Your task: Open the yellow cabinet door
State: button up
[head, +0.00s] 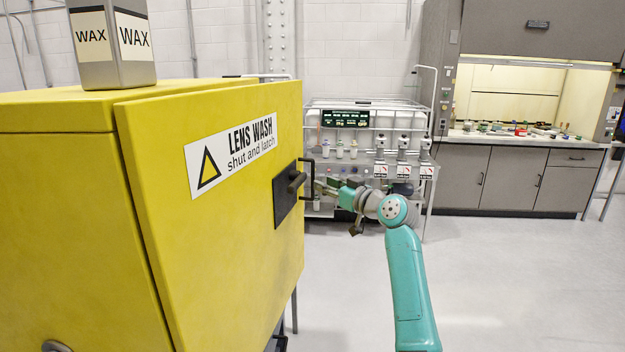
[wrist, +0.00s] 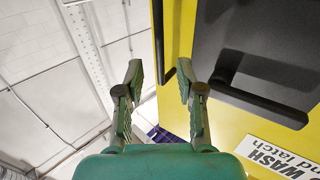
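The yellow cabinet (head: 60,190) fills the left of the head view. My gripper (head: 318,186) is at the handle. In the wrist view my gripper (wrist: 161,75) is open. The upright handle bar (wrist: 158,35) shows between its fingertips, contact unclear. The lever (wrist: 255,100) lies right of the fingers.
A grey WAX container (head: 110,45) stands on the cabinet top. A wire rack (head: 365,130) with bottles stands behind my gripper. A grey fume hood bench (head: 510,180) is at the back right. The floor (head: 510,280) on the right is clear.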

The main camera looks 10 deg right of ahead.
aim_at(313, 197)
jog(key=shift+x, duration=3.15)
jog(key=shift+c, duration=0.2)
grip_shut()
